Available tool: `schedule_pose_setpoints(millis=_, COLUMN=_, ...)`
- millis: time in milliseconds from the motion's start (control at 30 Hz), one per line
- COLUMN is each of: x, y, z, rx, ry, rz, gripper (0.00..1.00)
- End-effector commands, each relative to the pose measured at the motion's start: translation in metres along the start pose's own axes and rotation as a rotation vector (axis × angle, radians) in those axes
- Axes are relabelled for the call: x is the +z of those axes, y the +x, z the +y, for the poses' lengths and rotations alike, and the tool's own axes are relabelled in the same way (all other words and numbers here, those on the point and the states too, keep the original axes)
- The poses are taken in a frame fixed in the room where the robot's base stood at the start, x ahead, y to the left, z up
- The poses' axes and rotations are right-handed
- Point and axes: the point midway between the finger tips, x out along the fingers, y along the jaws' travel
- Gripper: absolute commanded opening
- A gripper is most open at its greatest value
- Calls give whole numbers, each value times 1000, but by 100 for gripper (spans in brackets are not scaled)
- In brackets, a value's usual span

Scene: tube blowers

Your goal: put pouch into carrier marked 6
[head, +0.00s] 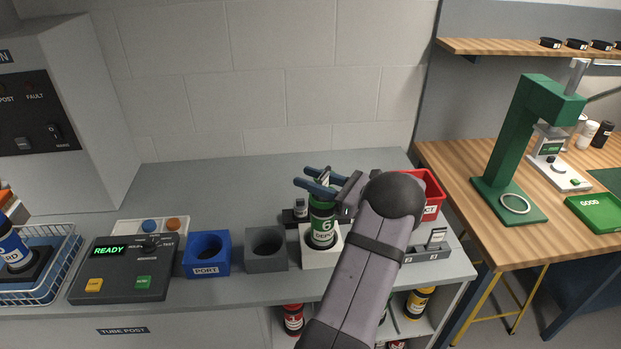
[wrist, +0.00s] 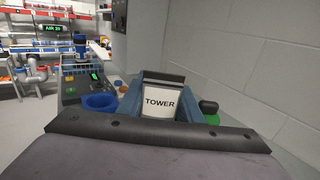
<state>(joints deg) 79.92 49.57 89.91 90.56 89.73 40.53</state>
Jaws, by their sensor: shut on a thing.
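The green carrier marked 6 (head: 322,226) stands upright in a white holder (head: 325,257) in the head view. My gripper (head: 320,181) is directly above the carrier's top, its two blue fingers pointing left. In the wrist view the fingers are shut on a pouch (wrist: 162,103) with a white label reading TOWER and a dark top edge. In the head view the pouch is mostly hidden by the fingers. I cannot tell whether its lower end is inside the carrier's mouth.
Left of the white holder are a grey holder (head: 266,249), a blue PORT holder (head: 206,254) and a control box (head: 124,268) showing READY. A red bin (head: 431,194) and a small grey stand (head: 428,252) are to the right. The counter behind the holders is mostly clear.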

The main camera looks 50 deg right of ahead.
Motion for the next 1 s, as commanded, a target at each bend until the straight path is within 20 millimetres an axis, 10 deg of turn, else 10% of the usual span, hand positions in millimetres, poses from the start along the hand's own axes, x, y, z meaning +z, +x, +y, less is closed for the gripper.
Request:
schedule_pose_setpoints(millis=200, x=0, y=0, z=0, rx=0, ry=0, rz=0, gripper=10)
schedule_pose_setpoints(millis=233, x=0, y=0, z=0, rx=0, ry=0, rz=0, gripper=39)
schedule_pose_setpoints(millis=300, x=0, y=0, z=0, rx=0, ry=0, rz=0, gripper=54)
schedule_pose_setpoints(millis=1000, x=-3, y=-42, z=-1, rx=-4, ry=-2, rz=-1, gripper=54)
